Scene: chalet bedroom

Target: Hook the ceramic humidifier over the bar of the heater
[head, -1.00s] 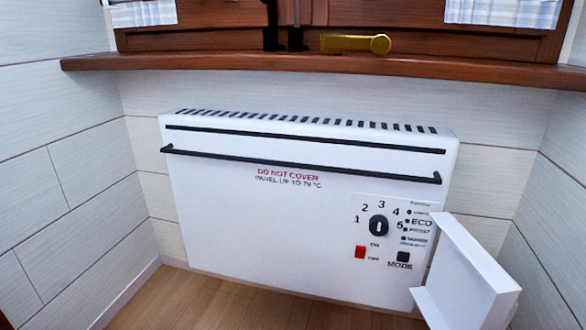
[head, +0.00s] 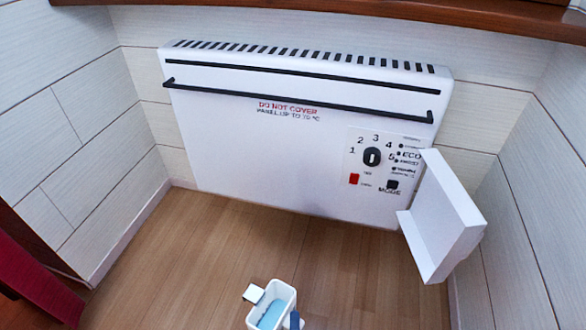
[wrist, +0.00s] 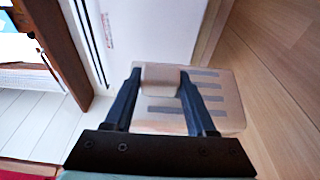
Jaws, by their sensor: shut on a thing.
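The ceramic humidifier (head: 285,293) is a small white open-topped box with blue inside, at the bottom edge of the head view. In the wrist view its pale, slotted body (wrist: 228,95) lies beyond my fingers. My gripper (wrist: 160,77) is shut on a part of it between two dark fingers. The white heater (head: 270,150) is on the back wall. Its black bar (head: 300,101) runs across the upper front, below a dark strip. The humidifier is apart from the bar. The heater's white front and dark lines also show in the wrist view (wrist: 130,35).
A white angled panel (head: 450,210) stands out at the heater's lower right. A brown wooden ledge (head: 330,14) juts out above the heater. Plank walls close both sides. The wooden floor (head: 190,260) before the heater is clear. Red cloth (head: 35,270) is at lower left.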

